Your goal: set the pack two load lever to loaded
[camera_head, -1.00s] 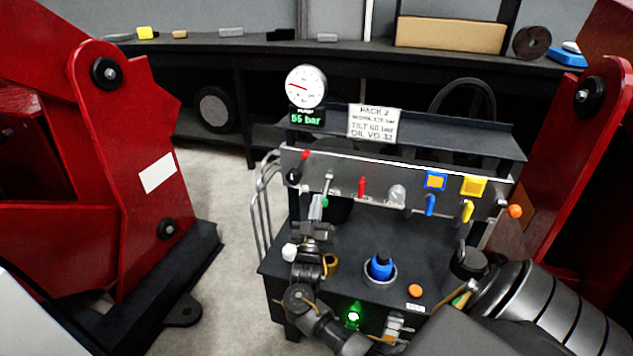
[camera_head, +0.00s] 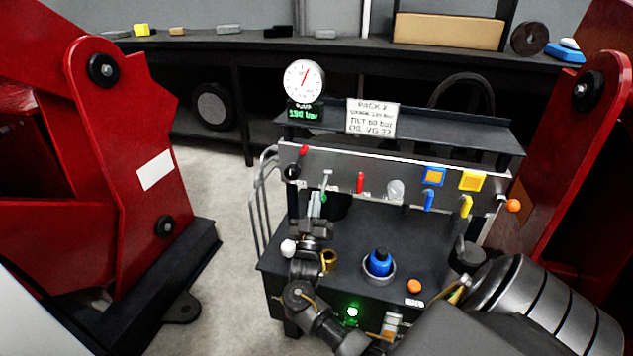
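The pack two stand shows at centre, with its label plate (camera_head: 371,118) and a metal control panel (camera_head: 400,184) carrying several levers. No label I can read marks the load lever. A metal lever with a green end (camera_head: 324,198) hangs from the panel's left part. My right gripper (camera_head: 317,204) is right at this lever, pointing up toward the panel; its fingers are too small to tell open from shut, or whether they touch it. The round gauge (camera_head: 304,82) has its needle up near the top; the green readout (camera_head: 305,112) is blurred, around 190 bar. My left gripper is out of view.
A red-knobbed lever (camera_head: 303,151), a red lever (camera_head: 360,183), a blue lever (camera_head: 428,200) and a yellow lever (camera_head: 466,206) are on the panel. Red machine frames (camera_head: 120,190) flank the stand.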

